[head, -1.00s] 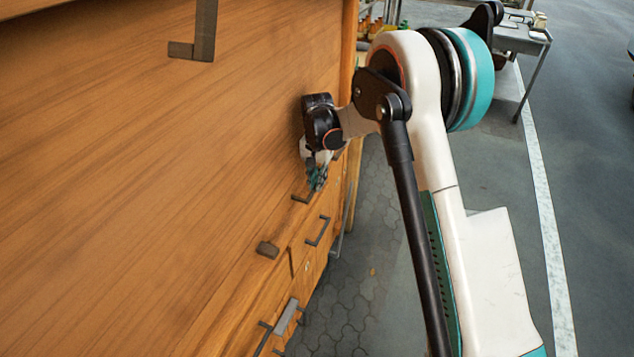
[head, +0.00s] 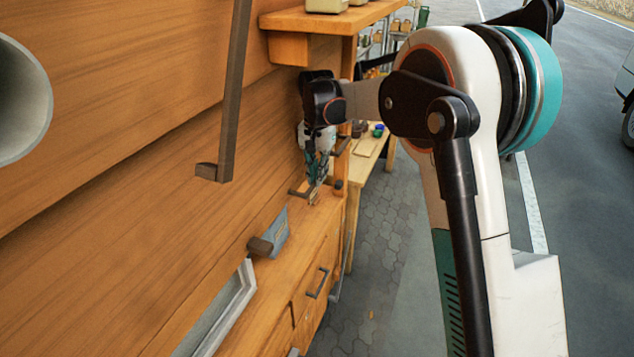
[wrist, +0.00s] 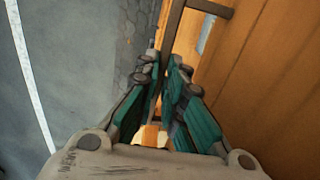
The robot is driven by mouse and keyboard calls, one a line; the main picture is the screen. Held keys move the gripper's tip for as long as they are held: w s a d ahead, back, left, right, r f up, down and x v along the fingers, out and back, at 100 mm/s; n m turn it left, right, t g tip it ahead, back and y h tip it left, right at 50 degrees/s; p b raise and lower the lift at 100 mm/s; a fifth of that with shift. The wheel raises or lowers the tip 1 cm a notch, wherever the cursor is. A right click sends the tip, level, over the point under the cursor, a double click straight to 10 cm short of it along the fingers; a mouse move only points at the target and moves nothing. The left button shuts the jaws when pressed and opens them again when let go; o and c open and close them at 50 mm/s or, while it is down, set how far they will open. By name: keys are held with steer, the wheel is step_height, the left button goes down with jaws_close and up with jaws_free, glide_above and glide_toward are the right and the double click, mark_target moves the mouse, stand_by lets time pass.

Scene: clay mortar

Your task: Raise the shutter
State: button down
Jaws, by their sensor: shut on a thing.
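The shutter (head: 120,255) is a large wood-grain panel filling the left of the head view. Its lower edge stands above the wooden counter (head: 268,277), with a gap under it. Dark handles stick out along its lower part, one near the middle (head: 260,246) and one at my gripper. My gripper (head: 314,190) is at the far right end of the shutter, pointing down. In the wrist view its teal fingers (wrist: 166,78) are closed around a dark bar handle (wrist: 172,42). The exact contact at the fingertips is partly hidden.
A grey frame (head: 228,305) and a small blue-grey thing (head: 280,232) lie on the counter beneath the shutter. Drawers with dark pulls (head: 317,283) are below. A wooden shelf (head: 330,19) juts out above my gripper.

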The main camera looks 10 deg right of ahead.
steer(key=shift+r, duration=0.65)
steer(key=c, duration=1.7)
jaws_free()
